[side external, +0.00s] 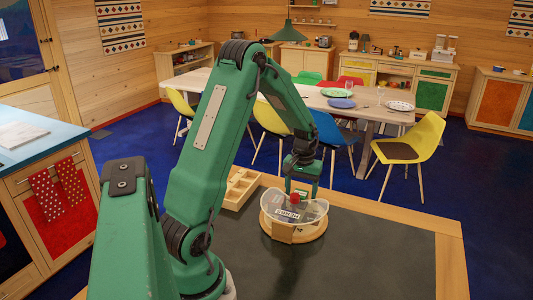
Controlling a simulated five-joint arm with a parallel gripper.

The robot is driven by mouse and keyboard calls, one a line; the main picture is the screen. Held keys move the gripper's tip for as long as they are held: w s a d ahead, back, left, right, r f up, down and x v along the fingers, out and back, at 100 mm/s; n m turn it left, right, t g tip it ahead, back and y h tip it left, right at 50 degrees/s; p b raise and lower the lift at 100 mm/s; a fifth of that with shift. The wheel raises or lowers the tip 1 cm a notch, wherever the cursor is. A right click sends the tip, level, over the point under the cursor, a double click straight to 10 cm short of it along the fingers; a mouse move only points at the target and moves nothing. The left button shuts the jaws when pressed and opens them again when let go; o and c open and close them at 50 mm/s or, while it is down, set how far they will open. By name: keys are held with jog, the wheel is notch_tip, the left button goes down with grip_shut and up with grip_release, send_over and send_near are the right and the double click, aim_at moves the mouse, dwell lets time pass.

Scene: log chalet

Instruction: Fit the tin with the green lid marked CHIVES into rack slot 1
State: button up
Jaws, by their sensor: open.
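My gripper (302,188) is open, with its fingers pointing down over a round wooden holder with a clear wall (316,211) on the dark table top. A red-topped thing (295,198) shows just below and between the fingers; I cannot tell whether they touch it. A label with dark lettering shows at the front of the holder, too small to read. I cannot make out a green lid or the word CHIVES. A pale wooden tray with compartments (240,188), perhaps the rack, lies left of the holder, partly behind my arm. Its slot numbers cannot be seen.
The dark table top (370,265) is bare to the right and in front of the holder, with a wooden edge (450,262) at the right. A dining table (365,101) and a yellow chair (410,150) stand beyond it. A blue counter (45,140) is at the left.

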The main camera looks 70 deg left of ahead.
aim_at(301, 192)
jog(key=shift+c, duration=0.3)
jog(key=c, duration=1)
jog(key=shift+r, duration=0.1)
jog(key=shift+r, duration=4.9)
